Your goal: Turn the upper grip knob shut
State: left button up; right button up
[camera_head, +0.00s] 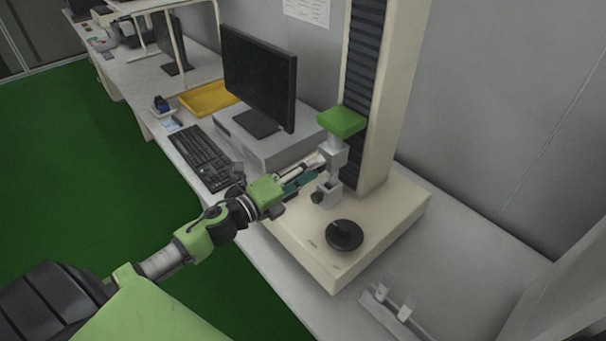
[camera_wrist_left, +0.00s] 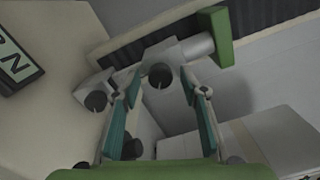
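The upper grip (camera_head: 335,154) hangs below the green crosshead (camera_head: 341,121) of the testing machine. Its dark round knob (camera_wrist_left: 160,75) faces the left wrist camera; in the head view my gripper hides it. My left gripper (camera_head: 312,170) is beside the upper grip. In the left wrist view its two teal-padded fingers (camera_wrist_left: 160,92) are open, with the knob between their tips and a gap on each side. I cannot tell how far the tips reach along it. The lower grip's knob (camera_head: 317,197) is below, and left of the fingers in the wrist view (camera_wrist_left: 96,101). My right gripper is not in view.
The cream machine base (camera_head: 290,232) carries a black round dial (camera_head: 344,235). A monitor (camera_head: 258,78) on a grey box and a keyboard (camera_head: 200,155) stand left of the machine. A small metal fixture (camera_head: 392,306) lies in front of the base. The tall column (camera_head: 383,95) rises behind the grips.

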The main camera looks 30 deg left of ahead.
pick_arm(q)
jog(key=v, duration=1.2)
dwell(0.4)
